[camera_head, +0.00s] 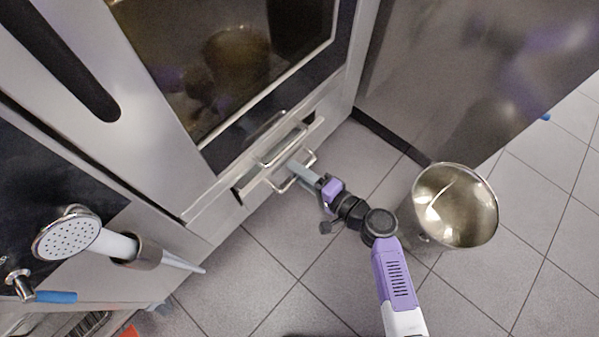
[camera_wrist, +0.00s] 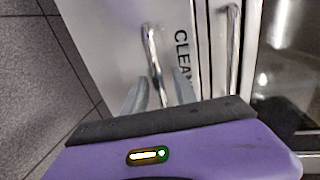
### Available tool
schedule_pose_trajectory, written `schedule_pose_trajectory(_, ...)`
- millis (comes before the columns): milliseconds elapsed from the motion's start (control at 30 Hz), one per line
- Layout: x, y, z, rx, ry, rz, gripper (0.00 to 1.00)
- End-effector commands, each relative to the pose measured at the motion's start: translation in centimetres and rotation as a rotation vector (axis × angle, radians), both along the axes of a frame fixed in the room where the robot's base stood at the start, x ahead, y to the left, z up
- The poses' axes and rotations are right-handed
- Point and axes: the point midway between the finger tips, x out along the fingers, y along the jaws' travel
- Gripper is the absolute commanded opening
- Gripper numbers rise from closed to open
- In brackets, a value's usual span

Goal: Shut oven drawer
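The oven drawer (camera_head: 240,194) is a narrow metal front low on the oven, below the glass door. A dark gap at its left end suggests it stands slightly out. Its bar handle (camera_head: 283,184) is at my gripper (camera_head: 296,166). In the wrist view, the drawer front (camera_wrist: 108,40) carries the letters "CLEAN", and its handle (camera_wrist: 150,45) runs down toward my gripper (camera_wrist: 158,90). The two grey fingers are apart, with the handle's near end between or just beyond them. Whether they touch it cannot be told.
The oven door (camera_head: 190,150) with its own handle (camera_head: 268,155) is just above. A shiny metal bin (camera_head: 455,205) stands right of my arm. A metal cabinet (camera_head: 440,70) borders the right, a spray head (camera_head: 68,235) the left. Tiled floor (camera_head: 275,235) is clear in front.

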Motion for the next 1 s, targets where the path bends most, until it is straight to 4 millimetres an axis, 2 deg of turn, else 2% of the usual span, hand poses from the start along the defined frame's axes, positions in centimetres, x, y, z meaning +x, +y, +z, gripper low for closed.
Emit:
schedule_pose_trajectory(167, 0.0, -0.01, 0.0, 0.0, 0.0, 0.0, 0.33)
schedule_pose_trajectory(367, -0.01, -0.03, 0.0, 0.001, 0.001, 0.0, 0.0)
schedule_pose_trajectory(1000, -0.04, -0.05, -0.03, 0.0, 0.001, 0.0, 0.0)
